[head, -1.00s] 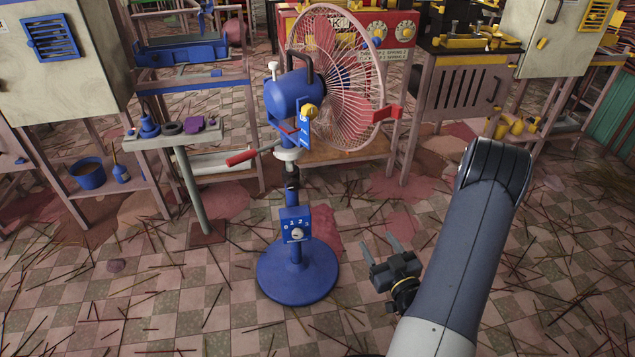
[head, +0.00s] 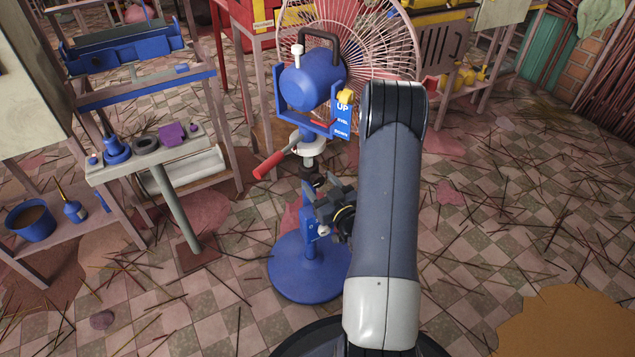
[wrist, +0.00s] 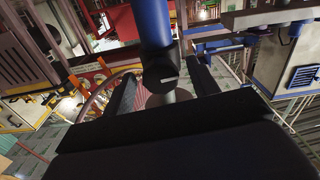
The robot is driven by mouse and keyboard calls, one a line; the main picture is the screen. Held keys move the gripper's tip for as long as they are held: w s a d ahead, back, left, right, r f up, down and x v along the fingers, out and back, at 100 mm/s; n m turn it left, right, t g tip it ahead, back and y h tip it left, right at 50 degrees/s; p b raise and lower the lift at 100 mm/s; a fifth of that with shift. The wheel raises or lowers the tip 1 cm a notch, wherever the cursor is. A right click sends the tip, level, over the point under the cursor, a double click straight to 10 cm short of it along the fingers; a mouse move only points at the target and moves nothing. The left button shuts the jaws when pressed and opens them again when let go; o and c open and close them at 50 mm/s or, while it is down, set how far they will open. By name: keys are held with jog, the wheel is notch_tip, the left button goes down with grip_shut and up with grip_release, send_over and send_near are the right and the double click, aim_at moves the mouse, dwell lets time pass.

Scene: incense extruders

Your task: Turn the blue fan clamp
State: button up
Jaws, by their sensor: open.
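The blue fan (head: 312,82) stands upright on a pole with a round blue base (head: 300,272). A red-handled lever (head: 275,160) sticks out left below the motor, by a white collar (head: 308,149). A dark clamp collar (head: 309,172) sits lower on the pole. My gripper (head: 315,194) is open beside the pole, just below the dark collar and above the base. In the wrist view, the blue pole (wrist: 152,25) and its dark collar (wrist: 160,75) show between the two fingers. I cannot tell whether they touch. My gripper hides part of the pole and control box.
A small stand (head: 125,168) with blue and purple parts is at left. A yellow machine (head: 465,76) is behind at right. Incense sticks litter the tiled floor; open floor lies at right.

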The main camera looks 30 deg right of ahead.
jog(key=shift+w, duration=0.85)
jog(key=shift+c, duration=0.3)
